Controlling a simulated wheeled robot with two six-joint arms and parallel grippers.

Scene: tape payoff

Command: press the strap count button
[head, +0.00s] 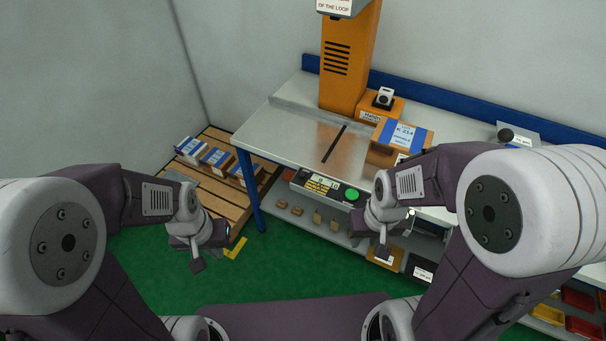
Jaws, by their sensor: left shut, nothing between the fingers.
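The lettering is too small to read, so I cannot tell which control is the strap count button. My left gripper (197,265) is shut and empty, low over the green floor, left of the panel and apart from it. My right gripper (381,252) hangs in front of the table, below and right of the green button; its fingers are too small to tell open from shut.
The steel table (290,122) has a dark slot and an orange column (349,60) behind it. An orange carton (400,138) with a blue band sits right of the slot. A wooden pallet (208,190) with several blue-and-white packs stands left. Small boxes lie on the shelf below.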

